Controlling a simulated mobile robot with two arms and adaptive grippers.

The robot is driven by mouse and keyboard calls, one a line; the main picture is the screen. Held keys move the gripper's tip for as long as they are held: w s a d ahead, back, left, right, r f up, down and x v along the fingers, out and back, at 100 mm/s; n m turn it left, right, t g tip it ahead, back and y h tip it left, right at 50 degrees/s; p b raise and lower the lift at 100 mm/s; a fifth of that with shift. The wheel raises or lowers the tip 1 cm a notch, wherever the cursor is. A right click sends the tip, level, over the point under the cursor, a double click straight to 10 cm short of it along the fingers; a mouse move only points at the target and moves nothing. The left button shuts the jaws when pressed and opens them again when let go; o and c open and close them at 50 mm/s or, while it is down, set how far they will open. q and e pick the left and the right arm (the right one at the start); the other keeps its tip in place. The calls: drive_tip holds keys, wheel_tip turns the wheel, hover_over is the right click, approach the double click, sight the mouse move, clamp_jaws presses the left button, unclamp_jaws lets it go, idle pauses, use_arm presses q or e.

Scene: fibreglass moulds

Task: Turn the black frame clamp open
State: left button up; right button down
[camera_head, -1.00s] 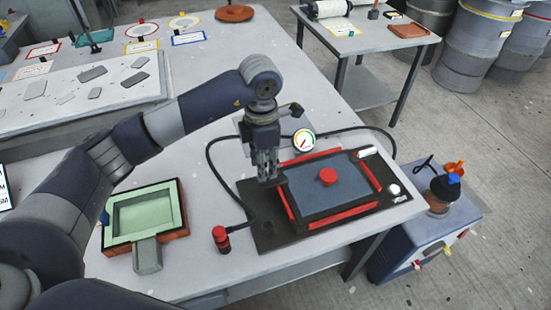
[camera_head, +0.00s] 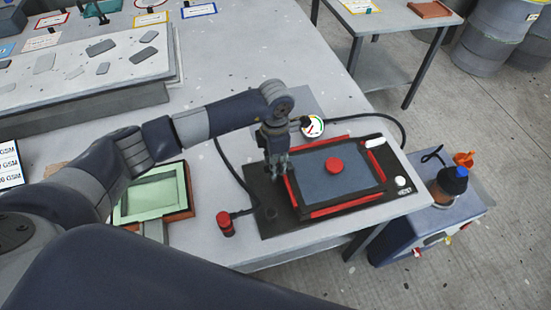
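A blue-grey panel (camera_head: 325,181) with a red knob (camera_head: 333,165) lies in a black frame edged with red strips (camera_head: 347,204), on a black base plate (camera_head: 283,230) at the right end of the table. My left gripper (camera_head: 279,176) points down at the frame's left edge. Its fingers are dark and small against the black plate, and I cannot tell their gap or whether they touch anything. I cannot make out the black frame clamp clearly; the gripper covers part of that edge. My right gripper is not in view.
A round gauge (camera_head: 312,127) and black hose stand behind the frame. A red-topped fitting (camera_head: 225,222) and a green-lined mould (camera_head: 151,200) are to the left. A white handle (camera_head: 376,142) and white knob (camera_head: 401,181) are on the right. Bare table lies behind.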

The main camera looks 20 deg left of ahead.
use_arm(q)
drive_tip(key=shift+s+f, duration=0.1)
drive_tip(key=shift+f, duration=0.1)
clamp_jaws()
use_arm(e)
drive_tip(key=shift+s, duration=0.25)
